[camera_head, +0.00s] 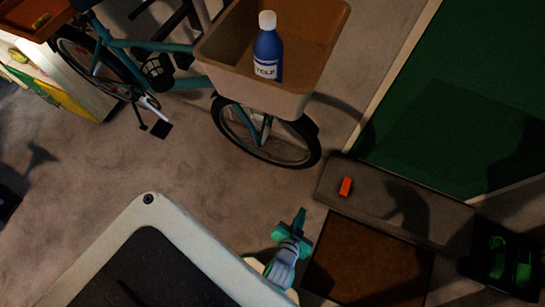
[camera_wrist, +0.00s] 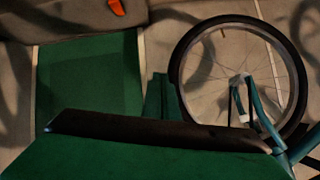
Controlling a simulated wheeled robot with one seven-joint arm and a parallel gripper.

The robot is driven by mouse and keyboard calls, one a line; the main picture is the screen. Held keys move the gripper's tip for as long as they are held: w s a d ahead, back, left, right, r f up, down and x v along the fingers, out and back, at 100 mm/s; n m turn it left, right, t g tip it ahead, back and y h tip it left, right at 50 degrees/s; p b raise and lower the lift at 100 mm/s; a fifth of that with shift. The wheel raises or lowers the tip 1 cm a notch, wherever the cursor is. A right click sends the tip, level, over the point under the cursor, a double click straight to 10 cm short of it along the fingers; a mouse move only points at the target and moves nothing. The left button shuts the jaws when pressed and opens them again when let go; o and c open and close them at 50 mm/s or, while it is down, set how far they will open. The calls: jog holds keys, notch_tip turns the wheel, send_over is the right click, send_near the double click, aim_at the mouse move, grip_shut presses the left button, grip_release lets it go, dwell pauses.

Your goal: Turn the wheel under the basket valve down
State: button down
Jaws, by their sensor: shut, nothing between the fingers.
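The bicycle wheel under the basket (camera_head: 297,124) stands upright below the tan basket (camera_head: 252,97). In the wrist view the wheel (camera_wrist: 177,63) fills the right side, with its teal fork at the hub. A small dark mark on the inner rim near the top in that view may be the valve; it is too small to be sure. My gripper (camera_head: 300,218) has green fingers, shut and empty, in front of and apart from the wheel in the head view. In the wrist view a green finger part (camera_wrist: 160,97) shows left of the tyre; its tips are hard to make out.
A blue bottle (camera_head: 267,50) with a white cap stands in the basket. An orange object (camera_head: 346,187) lies on a grey step (camera_head: 419,214) right of the wheel. A green panel (camera_head: 480,70) is beyond it. Bare floor (camera_head: 190,175) lies left of the wheel.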

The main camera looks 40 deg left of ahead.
jog(key=w+a+f+g+y, duration=0.1)
jog(key=w+a+f+g, duration=0.2)
jog(key=w+a+f, duration=0.55)
jog(key=g+y, duration=0.1)
jog(key=g, duration=0.2)
send_near(273, 157)
jog(key=shift+n, duration=0.3)
jog(key=f, duration=0.1)
jog(key=w+d+f, duration=0.1)
jog(key=f, duration=0.2)
jog(key=shift+w+d, duration=0.25)
jog(key=shift+w, duration=0.05)
jog(key=a, duration=0.2)
jog(key=shift+a+f, duration=0.1)
jog(key=shift+a, duration=0.15)
jog(key=shift+w+a+f, duration=0.1)
jog(key=shift+a, duration=0.55)
jog(key=shift+w, duration=0.15)
